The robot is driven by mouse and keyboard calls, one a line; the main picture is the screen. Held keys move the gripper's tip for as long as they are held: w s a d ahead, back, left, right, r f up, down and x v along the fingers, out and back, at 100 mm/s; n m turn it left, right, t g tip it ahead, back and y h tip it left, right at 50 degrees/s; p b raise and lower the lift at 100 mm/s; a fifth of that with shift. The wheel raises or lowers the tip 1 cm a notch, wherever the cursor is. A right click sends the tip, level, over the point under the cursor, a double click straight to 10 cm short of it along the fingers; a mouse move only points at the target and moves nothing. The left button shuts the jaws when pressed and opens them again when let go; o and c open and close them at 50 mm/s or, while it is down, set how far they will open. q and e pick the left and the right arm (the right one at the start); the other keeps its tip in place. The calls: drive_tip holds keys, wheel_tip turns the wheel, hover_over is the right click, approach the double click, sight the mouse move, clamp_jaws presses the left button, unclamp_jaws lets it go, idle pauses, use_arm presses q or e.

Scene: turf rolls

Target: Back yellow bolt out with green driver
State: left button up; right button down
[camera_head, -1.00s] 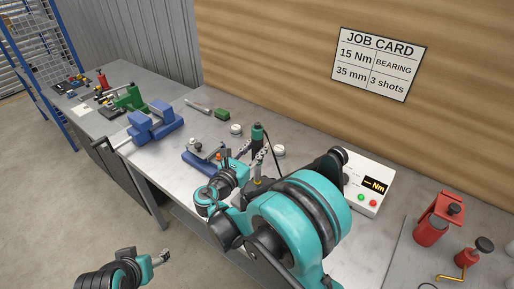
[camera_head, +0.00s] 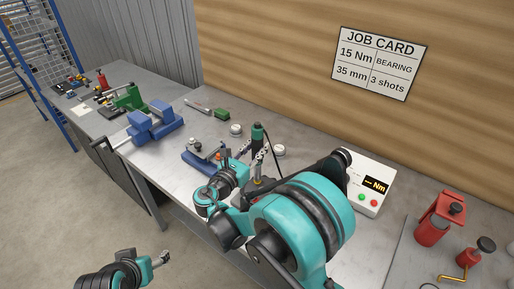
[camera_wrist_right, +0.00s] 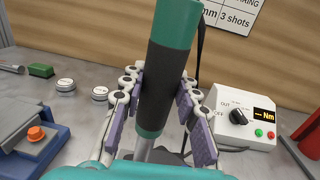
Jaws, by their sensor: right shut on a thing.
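The green driver (camera_head: 257,134) has a green top, a black grip band and a cord, and stands about upright over the bench. My right gripper (camera_head: 259,156) is shut on it. In the right wrist view the fingers wrap both sides of the driver's black band (camera_wrist_right: 160,85), and a grey shaft runs down below it. The driver's lower tip is hidden behind my own wrist. I cannot make out a clearly yellow bolt. An orange-topped part (camera_wrist_right: 36,133) sits on the blue fixture (camera_head: 197,163), left of the driver. My left gripper (camera_head: 162,258) is off the bench at lower left; its opening is unclear.
A controller box (camera_head: 367,190) with a knob, a "— Nm" display and green and red buttons stands to the right. White round parts (camera_head: 236,130) and a green block (camera_head: 222,113) lie behind. A blue vise (camera_head: 153,124) is left; red tools (camera_head: 437,218) are right.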

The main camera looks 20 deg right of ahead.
sight(254, 133)
drive_tip(key=shift+s+f, duration=0.1)
drive_tip(key=shift+f, duration=0.05)
idle(0.3)
drive_tip(key=shift+b, duration=0.35)
drive_tip(key=shift+r, duration=0.35)
idle(5.2)
drive_tip(key=shift+r+p, duration=2.55)
drive_tip(key=shift+r, duration=0.9)
drive_tip(key=shift+f, duration=0.1)
